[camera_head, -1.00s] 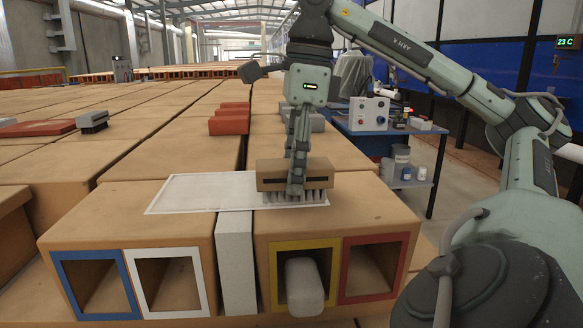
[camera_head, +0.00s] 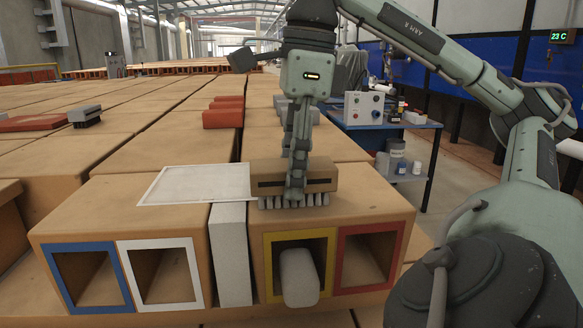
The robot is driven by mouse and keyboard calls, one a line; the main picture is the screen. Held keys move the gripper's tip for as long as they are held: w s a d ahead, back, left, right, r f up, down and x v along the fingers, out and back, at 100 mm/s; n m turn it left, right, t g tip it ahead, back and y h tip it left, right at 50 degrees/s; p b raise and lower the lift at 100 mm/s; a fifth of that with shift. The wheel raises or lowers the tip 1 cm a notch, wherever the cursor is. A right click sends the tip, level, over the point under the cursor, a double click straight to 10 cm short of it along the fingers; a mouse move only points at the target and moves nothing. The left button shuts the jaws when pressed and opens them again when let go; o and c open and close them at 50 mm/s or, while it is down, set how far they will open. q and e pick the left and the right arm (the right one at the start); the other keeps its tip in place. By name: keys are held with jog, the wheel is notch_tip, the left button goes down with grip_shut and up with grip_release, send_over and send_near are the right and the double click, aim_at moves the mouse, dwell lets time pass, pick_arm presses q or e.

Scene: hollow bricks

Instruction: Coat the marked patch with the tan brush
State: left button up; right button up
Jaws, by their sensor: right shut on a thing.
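The tan brush (camera_head: 265,174) is a tan block with a dark slot and grey bristles pointing down. My right gripper (camera_head: 296,196) is shut on it, fingers pointing down in front of its block. The bristles are at the top face of the right front brick, touching or very close. The marked patch (camera_head: 195,184) is a pale rectangle with a white outline on top of the front bricks. My left gripper is not in view.
A pale slab (camera_head: 231,255) stands between the two front bricks. A grey rounded block (camera_head: 298,277) sticks out of the yellow-framed opening. Red blocks (camera_head: 223,118) and a grey brush (camera_head: 85,117) lie further back. A blue table (camera_head: 382,122) with equipment stands right.

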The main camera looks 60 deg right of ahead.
jog(key=shift+r+p, duration=0.6)
jog(key=shift+r, duration=0.15)
notch_tip(320, 180, up, 6)
jog(key=p, duration=0.5)
jog(key=shift+p, duration=0.35)
